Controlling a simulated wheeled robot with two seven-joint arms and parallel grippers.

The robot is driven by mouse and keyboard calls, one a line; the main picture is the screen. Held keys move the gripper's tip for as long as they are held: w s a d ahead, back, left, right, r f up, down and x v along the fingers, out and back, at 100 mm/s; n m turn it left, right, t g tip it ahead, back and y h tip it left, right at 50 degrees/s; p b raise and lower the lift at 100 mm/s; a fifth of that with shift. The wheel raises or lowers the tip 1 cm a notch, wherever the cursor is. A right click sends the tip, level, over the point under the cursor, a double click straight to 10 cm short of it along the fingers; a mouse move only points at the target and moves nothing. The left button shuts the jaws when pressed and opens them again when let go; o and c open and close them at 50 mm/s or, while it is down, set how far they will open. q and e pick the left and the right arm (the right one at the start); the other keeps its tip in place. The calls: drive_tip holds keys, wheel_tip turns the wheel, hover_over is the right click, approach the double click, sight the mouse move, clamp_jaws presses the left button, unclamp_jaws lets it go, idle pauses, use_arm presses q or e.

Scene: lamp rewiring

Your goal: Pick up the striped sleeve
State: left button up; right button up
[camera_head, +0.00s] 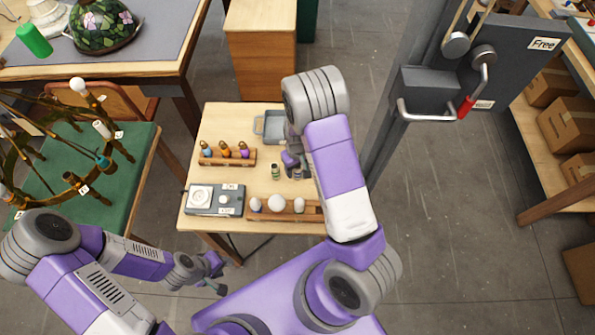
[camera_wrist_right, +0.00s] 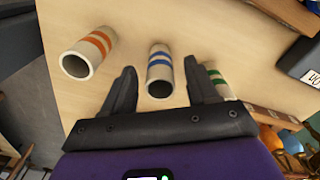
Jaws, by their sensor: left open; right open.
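Three pale sleeves with coloured stripes lie on the small wooden table in the right wrist view: an orange-striped sleeve (camera_wrist_right: 88,52) at the left, a blue-striped sleeve (camera_wrist_right: 159,70) in the middle, and a green-striped sleeve (camera_wrist_right: 219,82) at the right, partly behind a finger. My right gripper (camera_head: 294,168) is open above the table; in its wrist view the blue-striped sleeve shows between the fingertips, with no clear contact. In the head view one sleeve (camera_head: 275,172) shows just left of this gripper. My left gripper (camera_head: 219,275) is open and empty, low in front of the table.
On the small table (camera_head: 222,125) stand a bulb rack (camera_head: 228,156), a grey switch box (camera_head: 214,201), a front rack with white bulbs (camera_head: 285,212) and a grey tray (camera_head: 270,124). A grey post with a lever (camera_head: 440,110) rises at the right. A chandelier (camera_head: 75,140) is at the left.

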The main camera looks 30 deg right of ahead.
clamp_jaws()
